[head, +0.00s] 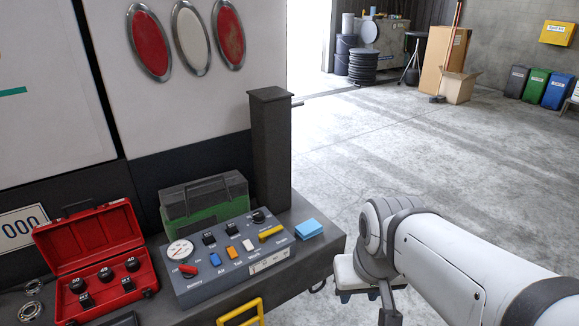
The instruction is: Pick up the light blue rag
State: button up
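The light blue rag (309,228) looks like a small folded stack. It lies on the dark bench top near its right end, just right of the grey control panel. My arm reaches in from the lower right, and its wrist is to the right of the rag, clear of the bench edge. My gripper (352,298) is partly visible below the wrist, apart from the rag. Its fingertips are too small and hidden to show whether it is open.
The control panel (225,258) with switches and a gauge stands left of the rag. A dark post (270,150) rises behind it. A green case (205,205) and an open red socket box (95,262) are farther left. A yellow handle (241,312) is in front. The floor to the right is clear.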

aim_at(306, 229)
jog(key=z, duration=1.65)
jog(key=i, duration=0.9)
jog(key=u, duration=1.6)
jog(key=i, duration=1)
jog(key=z, duration=0.05)
